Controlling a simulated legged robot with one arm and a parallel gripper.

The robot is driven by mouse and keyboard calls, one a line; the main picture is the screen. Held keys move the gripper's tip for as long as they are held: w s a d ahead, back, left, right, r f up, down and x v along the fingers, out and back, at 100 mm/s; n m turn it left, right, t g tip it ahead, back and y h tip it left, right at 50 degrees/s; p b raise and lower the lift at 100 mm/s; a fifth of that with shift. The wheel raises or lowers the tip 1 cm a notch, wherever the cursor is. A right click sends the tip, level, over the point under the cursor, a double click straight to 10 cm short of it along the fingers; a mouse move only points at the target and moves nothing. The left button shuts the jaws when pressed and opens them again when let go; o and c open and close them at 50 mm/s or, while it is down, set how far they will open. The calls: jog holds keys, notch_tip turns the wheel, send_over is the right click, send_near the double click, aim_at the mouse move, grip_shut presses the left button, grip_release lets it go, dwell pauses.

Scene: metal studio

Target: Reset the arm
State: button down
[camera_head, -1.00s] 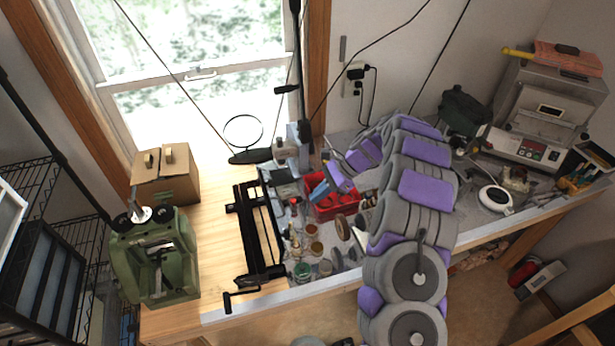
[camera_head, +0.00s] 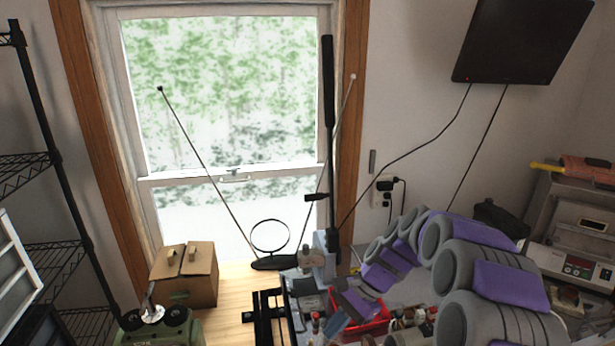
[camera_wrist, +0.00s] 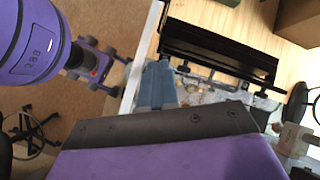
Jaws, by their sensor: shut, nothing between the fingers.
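My arm, grey with purple pads, arches from the lower right of the head view over the workbench. My gripper (camera_head: 337,325) hangs at its end, low over the bench beside a red tray (camera_head: 373,327). In the wrist view the blue-grey fingers of my gripper (camera_wrist: 156,84) show together, past a dark bolted plate, with nothing held. The gripper is shut and empty.
A black metal frame (camera_wrist: 220,50) lies on the bench near my fingers; small jars and tools crowd around. A monitor (camera_head: 522,40) hangs on the right wall.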

jog(key=s+d+f+n+h+b, duration=0.1)
jog(key=s+d+n+h+b, duration=0.1)
jog(key=s, duration=0.9)
jog(key=s+d+f+n+h+b, duration=0.1)
jog(key=s+d+n+h+b, duration=0.1)
jog(key=s, duration=0.9)
jog(key=s+d+f+n+t+h+b, duration=0.1)
jog(key=s+d+n+b, duration=0.3)
jog(key=s, duration=0.7)
jog(key=shift+f+n+h+b, duration=0.4)
jog(key=shift+n+h+b, duration=0.05)
jog(key=shift+n+h, duration=0.45)
jog(key=shift+d, duration=0.1)
